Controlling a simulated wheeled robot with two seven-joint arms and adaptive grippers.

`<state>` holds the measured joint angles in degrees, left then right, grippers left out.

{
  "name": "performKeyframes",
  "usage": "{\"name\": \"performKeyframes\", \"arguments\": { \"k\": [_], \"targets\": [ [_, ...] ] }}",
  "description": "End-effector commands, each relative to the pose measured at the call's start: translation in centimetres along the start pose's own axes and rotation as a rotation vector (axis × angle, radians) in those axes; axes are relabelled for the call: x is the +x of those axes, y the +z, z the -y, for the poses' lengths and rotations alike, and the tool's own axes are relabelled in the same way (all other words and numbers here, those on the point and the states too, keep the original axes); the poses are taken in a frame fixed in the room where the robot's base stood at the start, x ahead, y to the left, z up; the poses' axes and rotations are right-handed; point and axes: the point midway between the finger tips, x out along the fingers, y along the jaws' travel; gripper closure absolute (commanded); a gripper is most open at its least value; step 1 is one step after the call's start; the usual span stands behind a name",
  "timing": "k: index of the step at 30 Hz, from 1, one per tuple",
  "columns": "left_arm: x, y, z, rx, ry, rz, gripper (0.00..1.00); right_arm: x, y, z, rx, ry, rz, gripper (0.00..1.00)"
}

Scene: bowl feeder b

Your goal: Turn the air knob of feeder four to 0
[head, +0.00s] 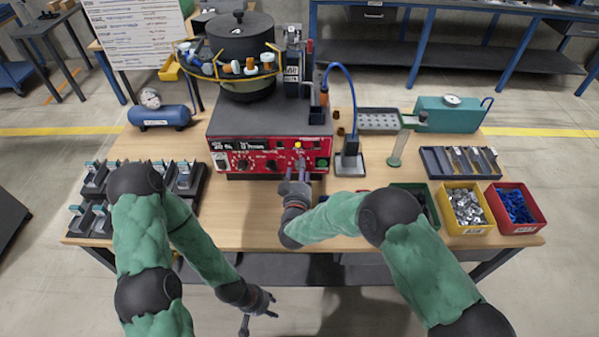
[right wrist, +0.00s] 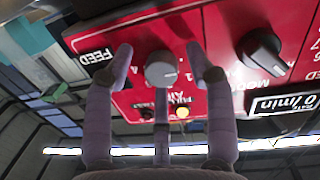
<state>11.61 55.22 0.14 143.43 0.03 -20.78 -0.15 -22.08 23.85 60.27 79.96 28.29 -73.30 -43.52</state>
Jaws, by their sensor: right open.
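Feeder four (head: 238,95) stands on a dark base marked with a 4 on its bowl lid. Its red control panel (head: 225,166) faces me with several knobs. My right gripper (head: 302,170) is at the right part of the panel and covers some of it. In the right wrist view its fingers (right wrist: 158,62) are open, one on each side of a round grey knob (right wrist: 161,70), with gaps visible. A label under this knob seems to read AIR, partly hidden by a finger. My left gripper (head: 261,310) hangs empty in front of the table, its fingers apart.
A black knob (right wrist: 260,52) sits beside the grey one on the panel. Yellow (head: 466,230) and red (head: 517,228) parts bins stand at the right. Dark holders (head: 96,178) stand at the left, a blue air tank (head: 160,117) behind them. The wooden table is clear before the panel's left.

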Motion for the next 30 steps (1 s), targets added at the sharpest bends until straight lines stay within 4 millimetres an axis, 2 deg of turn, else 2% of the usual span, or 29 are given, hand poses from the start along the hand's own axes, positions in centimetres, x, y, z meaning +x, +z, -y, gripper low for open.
{"name": "performKeyframes", "arguments": {
  "k": [4, 8, 21, 25, 30],
  "targets": [
    [0.0, 0.0, 0.0, 0.000, 0.000, 0.000, 0.60, -0.4, -0.1, 0.0, 0.001, 0.000, -0.003, 0.45],
    [0.0, 0.0, 0.0, 0.000, 0.000, 0.000, 0.60, -1.8, -0.2, 0.0, 0.001, -0.001, -0.003, 0.45],
    [0.0, 0.0, 0.0, 0.000, 0.000, 0.000, 0.60, -10.0, 0.0, 0.1, -0.002, -0.003, -0.001, 0.45],
    [0.0, 0.0, 0.0, 0.000, 0.000, 0.000, 0.60, -11.3, -0.1, 0.1, 0.000, -0.001, -0.001, 0.45],
    [0.0, 0.0, 0.0, 0.000, 0.000, 0.000, 0.60, -12.0, 0.0, 0.1, 0.000, -0.001, 0.000, 0.45]
  ]
}}
